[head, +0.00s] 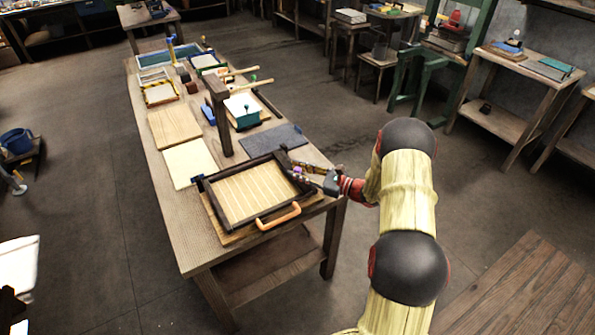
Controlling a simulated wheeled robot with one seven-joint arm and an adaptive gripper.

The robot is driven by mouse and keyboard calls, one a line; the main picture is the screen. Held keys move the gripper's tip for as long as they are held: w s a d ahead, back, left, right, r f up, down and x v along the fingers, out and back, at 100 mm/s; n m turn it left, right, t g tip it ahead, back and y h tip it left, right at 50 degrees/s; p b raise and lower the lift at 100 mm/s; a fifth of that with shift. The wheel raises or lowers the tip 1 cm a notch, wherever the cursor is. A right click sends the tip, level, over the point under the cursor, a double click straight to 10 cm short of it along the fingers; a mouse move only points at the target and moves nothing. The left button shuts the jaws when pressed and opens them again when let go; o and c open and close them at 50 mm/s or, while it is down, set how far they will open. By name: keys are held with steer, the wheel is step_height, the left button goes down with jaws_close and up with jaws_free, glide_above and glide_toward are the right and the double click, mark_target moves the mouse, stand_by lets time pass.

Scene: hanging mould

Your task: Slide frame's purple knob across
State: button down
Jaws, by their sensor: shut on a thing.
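The frame (212,205) is dark, with a ribbed tan panel (251,193) inside, and lies on the near end of the long wooden table. An orange handle (278,216) is on its near side. The small purple knob (298,170) is at the frame's right side, partly hidden by my gripper. My gripper (303,169) reaches in from the right and is shut on the purple knob. The fingertips are small in this view, so the exact grip is hard to make out.
A dark upright post (219,115) stands on the table behind the frame. A grey slate sheet (272,139), a cream sheet (189,163) and a wooden board (174,127) lie beyond the frame.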

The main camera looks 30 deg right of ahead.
mark_target(307, 191)
steer(key=a+p, duration=0.1)
steer(key=a, duration=0.8)
steer(key=shift+s+p, duration=0.15)
steer(key=shift+p, duration=0.15)
steer(key=c, duration=1.6)
jaws_free()
steer(key=shift+o, duration=0.2)
steer(key=v, duration=1.2)
